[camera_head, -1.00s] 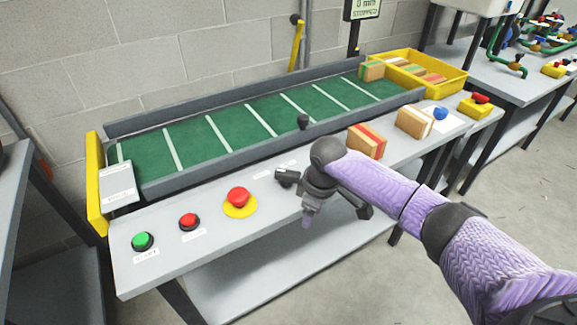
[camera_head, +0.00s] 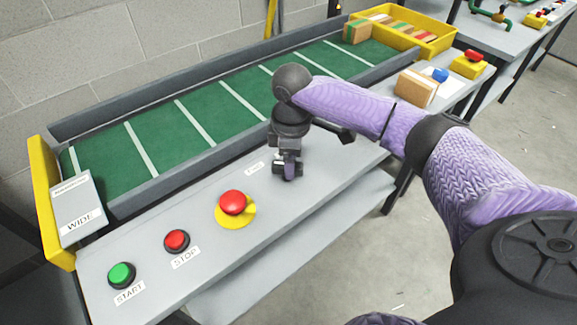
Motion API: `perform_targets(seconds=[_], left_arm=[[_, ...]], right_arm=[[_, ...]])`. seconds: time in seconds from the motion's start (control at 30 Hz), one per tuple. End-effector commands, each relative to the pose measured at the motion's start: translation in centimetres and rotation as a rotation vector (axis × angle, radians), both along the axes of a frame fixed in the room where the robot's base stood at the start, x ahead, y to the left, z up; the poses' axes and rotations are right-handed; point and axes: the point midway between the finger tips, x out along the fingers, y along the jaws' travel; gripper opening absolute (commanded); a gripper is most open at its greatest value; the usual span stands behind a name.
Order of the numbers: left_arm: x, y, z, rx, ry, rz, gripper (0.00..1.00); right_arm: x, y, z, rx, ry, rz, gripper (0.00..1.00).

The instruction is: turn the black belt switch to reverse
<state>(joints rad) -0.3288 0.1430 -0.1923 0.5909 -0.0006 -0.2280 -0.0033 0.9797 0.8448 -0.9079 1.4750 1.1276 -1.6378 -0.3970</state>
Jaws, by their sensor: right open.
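My right gripper (camera_head: 288,170) points down over the grey front ledge of the conveyor, right of the red mushroom button. Its jaws are open, with nothing seen between them. A small white label (camera_head: 254,168) shows on the ledge just left of it. I cannot make out the black belt switch apart from the dark gripper, which covers the ledge there. Whether the gripper touches the switch, and which way the switch points, cannot be told. The green belt (camera_head: 165,132) with white stripes runs behind. My left gripper is not in view.
On the ledge are a green START button (camera_head: 121,274), a red STOP button (camera_head: 177,240) and a red mushroom button (camera_head: 233,203) on a yellow base. A yellow crate (camera_head: 440,45) holds boxes at the far end.

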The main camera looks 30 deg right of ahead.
Motion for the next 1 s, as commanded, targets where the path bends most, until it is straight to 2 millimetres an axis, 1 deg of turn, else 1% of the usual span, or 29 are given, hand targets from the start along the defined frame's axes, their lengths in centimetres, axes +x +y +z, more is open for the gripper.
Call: perform_targets(seconds=[0.03,0.1,0.37,0.4,0.47,0.5,0.67,0.7,0.73,1.0], left_arm=[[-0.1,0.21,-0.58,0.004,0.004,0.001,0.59],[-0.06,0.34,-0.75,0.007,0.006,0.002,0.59],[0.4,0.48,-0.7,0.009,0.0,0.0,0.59],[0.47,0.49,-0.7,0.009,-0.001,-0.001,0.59],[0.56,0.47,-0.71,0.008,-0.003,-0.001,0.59],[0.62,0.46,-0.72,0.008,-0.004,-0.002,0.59],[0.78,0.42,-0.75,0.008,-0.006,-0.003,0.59],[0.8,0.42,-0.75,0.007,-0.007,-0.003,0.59],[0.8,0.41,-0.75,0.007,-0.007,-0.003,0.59],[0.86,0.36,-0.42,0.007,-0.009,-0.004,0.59]], right_arm=[[0.0,0.01,-1.01,0.001,0.002,0.0,0.74],[0.0,0.02,-1.49,0.001,0.001,0.0,0.74],[0.01,0.03,-1.55,0.001,-0.001,0.0,0.74],[0.01,0.03,-1.54,0.001,-0.001,0.0,0.69],[0.01,0.03,-1.54,0.001,-0.002,0.0,0.57],[0.01,0.03,-1.54,0.001,-0.002,0.0,0.48],[0.01,0.03,-1.54,0.002,-0.001,0.0,0.14],[0.01,0.03,-1.54,0.002,-0.001,0.0,0.06],[0.01,0.03,-1.54,0.002,-0.001,0.0,0.0],[-0.01,0.05,-1.42,0.002,-0.001,-0.009,0.0]])
